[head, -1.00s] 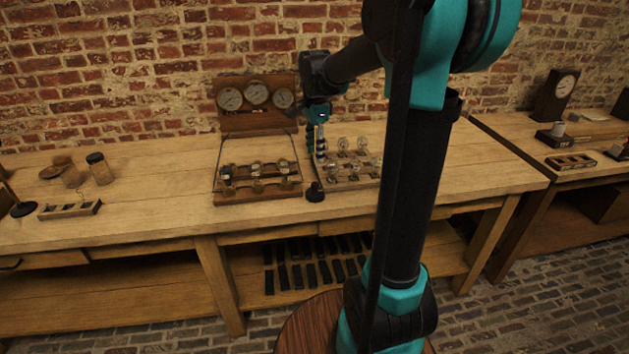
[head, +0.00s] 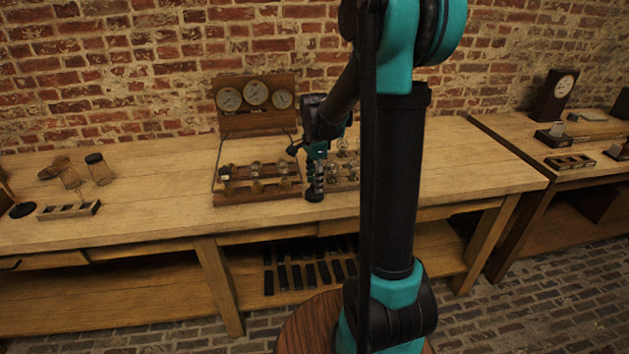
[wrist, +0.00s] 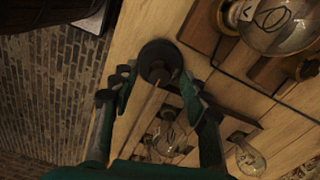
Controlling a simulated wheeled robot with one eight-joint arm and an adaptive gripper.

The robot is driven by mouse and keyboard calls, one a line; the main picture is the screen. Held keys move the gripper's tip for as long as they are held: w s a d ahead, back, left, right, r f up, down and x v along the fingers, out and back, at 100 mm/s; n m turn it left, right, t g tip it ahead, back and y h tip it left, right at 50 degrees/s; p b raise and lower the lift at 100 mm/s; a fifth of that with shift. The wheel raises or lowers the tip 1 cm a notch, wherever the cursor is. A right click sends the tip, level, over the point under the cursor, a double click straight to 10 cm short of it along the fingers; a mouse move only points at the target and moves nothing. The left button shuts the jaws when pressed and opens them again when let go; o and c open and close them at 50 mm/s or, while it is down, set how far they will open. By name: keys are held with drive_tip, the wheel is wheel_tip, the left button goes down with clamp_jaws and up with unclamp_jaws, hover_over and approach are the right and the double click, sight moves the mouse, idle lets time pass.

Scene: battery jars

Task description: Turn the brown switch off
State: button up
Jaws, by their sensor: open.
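In the wrist view a dark, round switch (wrist: 160,58) with a raised knob in its middle stands on the wooden bench. Its colour looks almost black-brown in this light, and I cannot read which way it is set. My gripper (wrist: 155,88) is open, pointing down, with one finger on each side of the switch's near edge. I cannot tell whether the fingers touch it. In the head view my gripper (head: 315,188) is low over the bench, just right of the left bulb board, and mostly hides the switch.
A wooden board with jars or bulbs (head: 257,196) stands left of my gripper, with a panel of three round gauges (head: 256,99) behind it. Another bulb board (head: 345,172) is close on the right. The bench front (head: 150,220) is clear.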

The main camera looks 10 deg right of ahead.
clamp_jaws()
drive_tip(key=shift+n, duration=0.4)
drive_tip(key=n, duration=1.3)
drive_tip(key=shift+n, duration=2)
